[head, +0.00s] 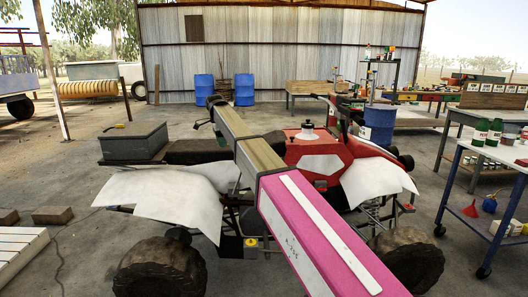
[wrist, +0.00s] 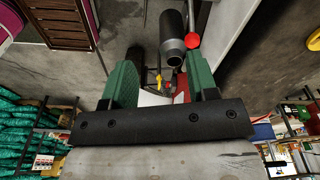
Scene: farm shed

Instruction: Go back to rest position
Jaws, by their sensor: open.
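My gripper (wrist: 164,78) shows in the wrist view with its two green fingers spread apart. I see nothing held between them. Beyond the gap are small yellow, white and red parts that I cannot identify. In the head view my pink and wood-toned arm stretches from the lower right up across a red and white quad bike (head: 318,150). The arm hides part of the bike, and the gripper's fingers cannot be made out there.
A dark grey cylinder (wrist: 173,42) and a red ball knob (wrist: 194,40) lie just beyond the fingers in the wrist view. A blue wheeled cart (head: 490,205) stands at the right, with workbenches behind it. Blue drums (head: 244,90) stand at the back wall.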

